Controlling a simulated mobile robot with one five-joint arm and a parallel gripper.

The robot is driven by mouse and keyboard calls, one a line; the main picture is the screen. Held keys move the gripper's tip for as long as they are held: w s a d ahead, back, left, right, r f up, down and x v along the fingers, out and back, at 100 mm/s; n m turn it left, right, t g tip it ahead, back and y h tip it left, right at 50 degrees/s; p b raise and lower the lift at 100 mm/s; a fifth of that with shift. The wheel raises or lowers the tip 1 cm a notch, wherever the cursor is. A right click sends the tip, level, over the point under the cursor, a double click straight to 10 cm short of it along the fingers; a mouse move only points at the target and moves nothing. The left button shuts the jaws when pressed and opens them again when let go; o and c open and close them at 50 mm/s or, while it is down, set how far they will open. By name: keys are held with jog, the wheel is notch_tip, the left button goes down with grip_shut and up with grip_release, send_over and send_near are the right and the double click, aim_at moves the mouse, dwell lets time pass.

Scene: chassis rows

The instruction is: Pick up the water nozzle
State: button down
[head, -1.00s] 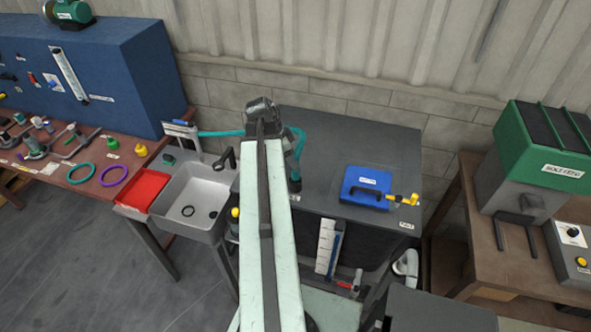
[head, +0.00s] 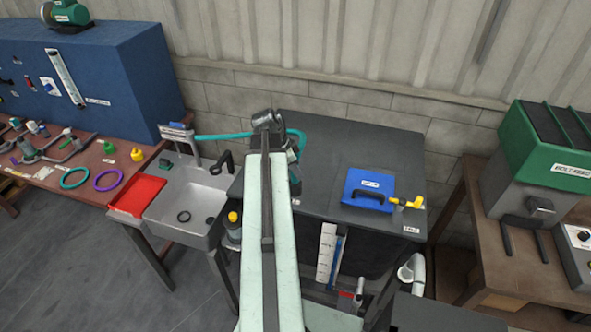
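My arm reaches forward over the dark grey bench (head: 340,135), and my gripper (head: 267,120) is at its far end. The fingers are too small and dark to tell open from shut. A teal hose (head: 222,136) runs from beside the sink, behind my arm, and curls down on its right. A dark and teal piece (head: 294,182) shows at the arm's right edge near the hose's end; it may be the water nozzle, but my arm partly hides it. A yellow fitting (head: 407,203) lies at the right of a blue case (head: 368,189) on the bench.
A sink (head: 185,212) with a black tap (head: 222,163) and a red tray (head: 137,195) stand left of the bench. A brown table (head: 60,190) with parts is farther left. A green-topped machine (head: 545,150) stands at the right. The bench between arm and case is clear.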

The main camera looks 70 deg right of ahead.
notch_tip(320, 180, up, 10)
jog(key=p, duration=1)
jog(key=shift+r, duration=0.1)
